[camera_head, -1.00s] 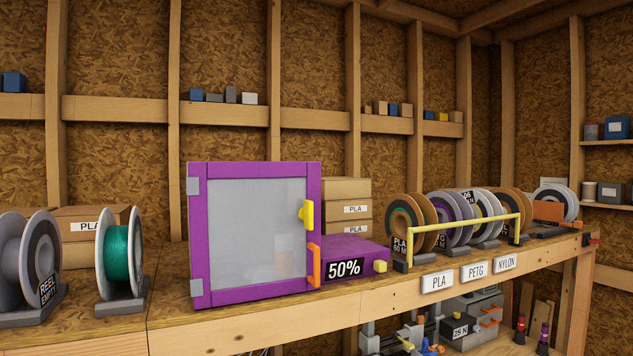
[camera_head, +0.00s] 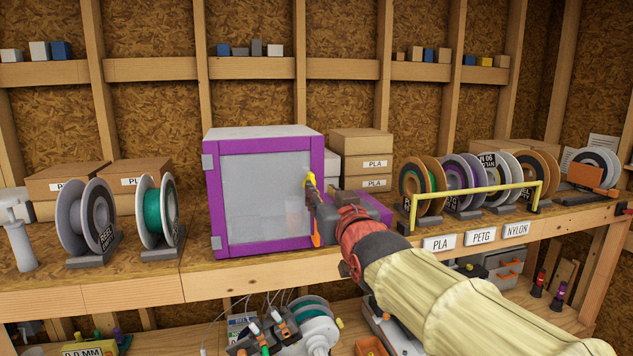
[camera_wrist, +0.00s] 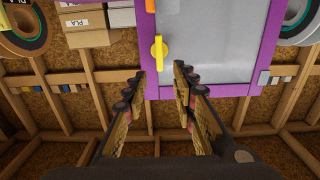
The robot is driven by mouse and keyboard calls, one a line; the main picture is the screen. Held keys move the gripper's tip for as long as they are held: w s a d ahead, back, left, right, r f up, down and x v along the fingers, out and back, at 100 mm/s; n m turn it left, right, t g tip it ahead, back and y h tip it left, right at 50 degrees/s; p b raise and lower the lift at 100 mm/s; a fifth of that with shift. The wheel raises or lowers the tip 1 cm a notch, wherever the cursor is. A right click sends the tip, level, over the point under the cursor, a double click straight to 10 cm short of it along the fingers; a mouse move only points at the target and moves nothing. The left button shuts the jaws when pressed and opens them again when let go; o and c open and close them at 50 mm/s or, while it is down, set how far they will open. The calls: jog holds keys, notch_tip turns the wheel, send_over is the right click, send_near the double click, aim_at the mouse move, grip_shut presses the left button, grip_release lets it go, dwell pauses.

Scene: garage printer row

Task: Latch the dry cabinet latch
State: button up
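The dry cabinet (camera_head: 215,205) is a purple-framed box with a grey translucent door, which looks closed. Its yellow latch (camera_head: 308,178) is on the door's right edge, mostly covered by my gripper in the head view. In the wrist view, which sees the cabinet upside down, the latch (camera_wrist: 158,52) lies lengthwise up and down the picture, just beyond the gap between my fingertips. My gripper (camera_wrist: 160,72) is open with nothing between its fingers; it also shows at the latch in the head view (camera_head: 311,185). I cannot tell whether it touches. An orange handle (camera_head: 316,236) sits below.
A purple box (camera_head: 372,205) stands right of the cabinet, partly behind my arm. A yellow rail (camera_head: 475,194) fronts several spools farther right. A green spool (camera_head: 158,215) and a grey reel (camera_head: 84,217) stand left. The bench edge (camera_head: 120,302) runs along the front.

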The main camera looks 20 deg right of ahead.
aim_at(313, 181)
jog(key=shift+w+p, duration=1.15)
jog(key=shift+w, duration=2.75)
jog(key=shift+c, duration=1.2)
jog(key=c, duration=0.4)
grip_shut()
